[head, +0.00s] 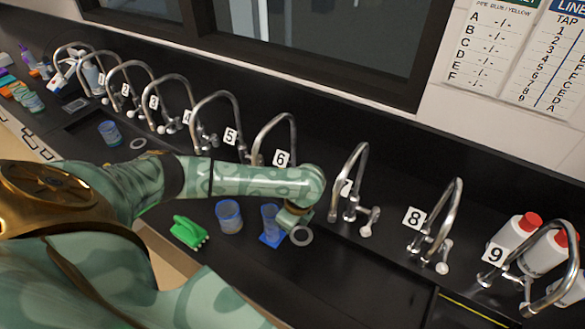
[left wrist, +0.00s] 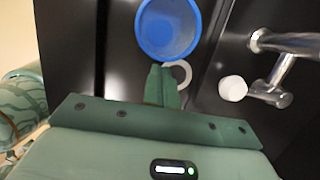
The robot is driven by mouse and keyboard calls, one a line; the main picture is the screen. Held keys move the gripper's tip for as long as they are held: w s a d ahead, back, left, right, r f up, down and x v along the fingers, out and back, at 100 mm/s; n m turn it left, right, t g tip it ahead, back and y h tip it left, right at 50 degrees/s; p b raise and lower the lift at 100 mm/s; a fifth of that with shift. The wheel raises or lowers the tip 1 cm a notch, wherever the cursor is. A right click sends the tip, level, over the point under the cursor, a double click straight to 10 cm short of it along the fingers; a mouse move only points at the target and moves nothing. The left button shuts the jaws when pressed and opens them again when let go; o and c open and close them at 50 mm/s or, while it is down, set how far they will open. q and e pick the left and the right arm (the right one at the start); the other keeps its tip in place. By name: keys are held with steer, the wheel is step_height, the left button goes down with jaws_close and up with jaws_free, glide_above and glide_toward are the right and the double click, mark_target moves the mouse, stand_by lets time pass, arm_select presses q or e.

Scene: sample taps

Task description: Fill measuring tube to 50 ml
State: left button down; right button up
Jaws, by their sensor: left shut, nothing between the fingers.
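A slim blue measuring tube (head: 269,219) stands upright on the black counter in the head view, on a blue base. A wider blue beaker (head: 229,217) stands to its left. My left gripper (head: 290,218) is right beside the tube, low over the counter, partly hidden by my arm. In the left wrist view its fingers (left wrist: 162,86) are shut and empty. A round blue vessel (left wrist: 168,28) lies beyond the fingertips; I cannot tell whether it is the tube or the beaker. My right gripper is not in view.
A row of numbered metal taps runs along the back; tap 7 (head: 352,188) is nearest my left gripper's right side. A pale ring (head: 301,236) lies by the gripper. A green brush (head: 188,231) lies left. Red-capped bottles (head: 518,232) stand right. Paper charts (head: 545,50) hang above.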

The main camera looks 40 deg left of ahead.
arm_select(q)
steer(key=b, duration=0.1)
glide_above(281, 238)
steer(key=d, duration=0.2)
steer(key=x, duration=0.4)
steer(key=shift+w+d+f, duration=0.15)
steer(key=shift+w+d, duration=0.05)
steer(key=shift+d, duration=0.15)
steer(key=shift+a+f, duration=0.1)
steer(key=shift+f, duration=0.25)
steer(key=a, duration=0.1)
steer(key=a+p, duration=0.1)
steer(key=a, duration=0.1)
steer(key=shift+s+a+r, duration=0.1)
steer(key=shift+s+r, duration=0.05)
steer(key=shift+s, duration=0.1)
steer(key=shift+a, duration=0.1)
